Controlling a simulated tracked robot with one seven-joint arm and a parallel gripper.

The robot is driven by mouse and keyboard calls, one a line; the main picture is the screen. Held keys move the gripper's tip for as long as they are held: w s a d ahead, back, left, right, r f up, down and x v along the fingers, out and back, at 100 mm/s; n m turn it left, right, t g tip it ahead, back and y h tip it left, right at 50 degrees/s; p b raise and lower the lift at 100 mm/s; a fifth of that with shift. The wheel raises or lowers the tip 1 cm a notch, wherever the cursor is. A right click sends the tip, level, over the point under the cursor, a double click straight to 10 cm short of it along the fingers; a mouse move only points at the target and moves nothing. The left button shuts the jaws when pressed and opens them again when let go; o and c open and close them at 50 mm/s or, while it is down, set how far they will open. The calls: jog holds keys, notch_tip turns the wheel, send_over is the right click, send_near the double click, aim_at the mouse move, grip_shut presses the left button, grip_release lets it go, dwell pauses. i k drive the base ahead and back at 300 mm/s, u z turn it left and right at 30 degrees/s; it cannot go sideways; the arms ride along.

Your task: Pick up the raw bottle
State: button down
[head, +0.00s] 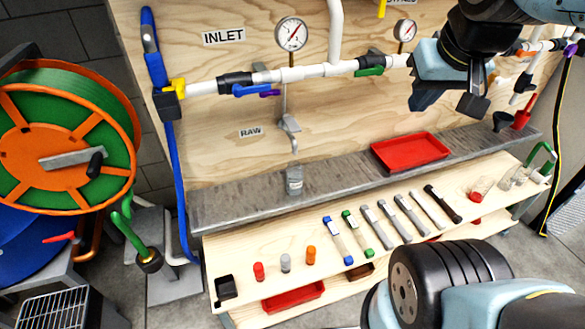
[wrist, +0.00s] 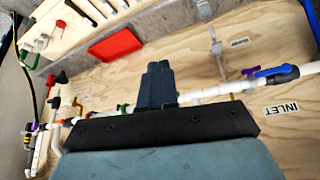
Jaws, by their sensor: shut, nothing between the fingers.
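A small clear bottle (head: 294,182) stands upright on the grey shelf (head: 240,205), directly below the thin spout under the RAW label (head: 251,132). Whether it touches the spout is hard to tell. In the wrist view, the scene is upside down and a small clear shape (wrist: 203,9) at the top edge appears to be this bottle. My gripper (head: 447,102) is at the upper right, in front of the plywood panel and well away from the bottle. In the wrist view, the gripper's fingers (wrist: 157,84) are together with nothing between them.
A red tray (head: 410,151) lies on the shelf right of the bottle. White pipes with gauges and valves (head: 252,90) cross the panel above. Small capped vials (head: 285,263) and several tube-like filters (head: 380,225) sit on the lower wooden bench. A hose reel (head: 60,140) stands left.

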aim_at(294, 173)
jog(key=z, duration=0.8)
jog(key=k, duration=1.8)
jog(key=u, duration=0.8)
jog(key=i, duration=1)
jog(key=z, duration=0.05)
